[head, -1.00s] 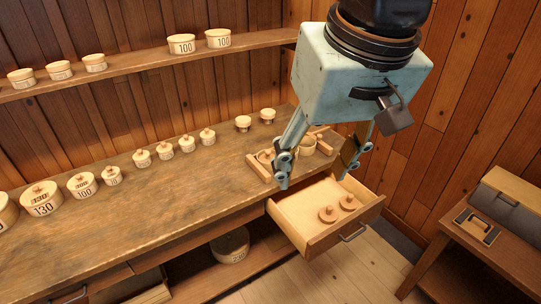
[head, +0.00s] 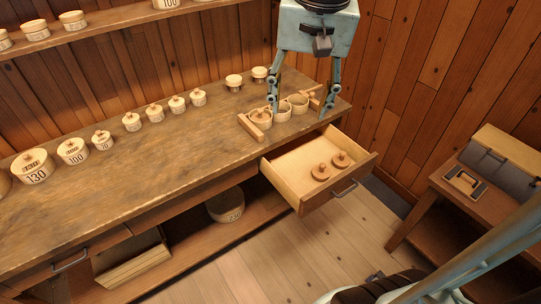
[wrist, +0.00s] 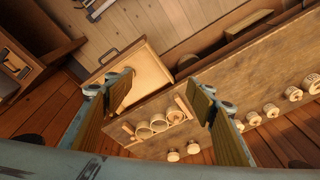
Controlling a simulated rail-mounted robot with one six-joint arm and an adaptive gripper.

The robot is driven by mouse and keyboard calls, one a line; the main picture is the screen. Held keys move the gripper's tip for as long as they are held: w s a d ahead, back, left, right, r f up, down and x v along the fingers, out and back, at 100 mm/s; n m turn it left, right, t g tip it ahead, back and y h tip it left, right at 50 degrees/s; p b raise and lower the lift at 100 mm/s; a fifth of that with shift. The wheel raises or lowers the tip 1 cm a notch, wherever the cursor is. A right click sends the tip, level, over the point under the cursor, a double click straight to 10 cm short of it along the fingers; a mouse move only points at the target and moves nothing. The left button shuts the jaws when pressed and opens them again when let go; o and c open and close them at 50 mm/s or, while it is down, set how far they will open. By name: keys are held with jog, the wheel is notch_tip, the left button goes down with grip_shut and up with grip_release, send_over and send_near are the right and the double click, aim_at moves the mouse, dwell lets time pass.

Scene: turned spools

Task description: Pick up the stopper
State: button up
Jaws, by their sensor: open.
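Another knobbed piece appears to sit in the left pot (head: 260,119) of a small wooden rack on the bench. I cannot tell which one the task means. My gripper (head: 304,108) is open and empty, its fingers spread above the rack's right part. In the wrist view, my gripper (wrist: 160,84) has the drawer (wrist: 150,72) and rack (wrist: 128,132) beyond its fingers, which partly hide the drawer.
Lidded numbered pots stand along the bench (head: 150,160), including one marked 130 (head: 34,168). More pots stand on the wall shelf (head: 100,38). A large pot (head: 226,207) is under the bench. A side table (head: 435,205) with a box stands at right.

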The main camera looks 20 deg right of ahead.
jog(key=w+d+f+m+g, duration=0.1)
jog(key=w+d+f+m, duration=0.4)
jog(key=w+d+f, duration=0.7)
jog(key=m+g+b, duration=0.1)
jog(key=m, duration=0.4)
send_over(323, 165)
notch_tip(323, 165, down, 23)
jog(key=shift+r, duration=0.1)
jog(key=shift+f+b, duration=0.7)
jog(key=shift+f, duration=3.6)
jog(key=shift+f, duration=0.1)
jog(key=shift+f+b, duration=0.6)
jog(key=shift+f, duration=1.9)
jog(key=c, duration=0.6)
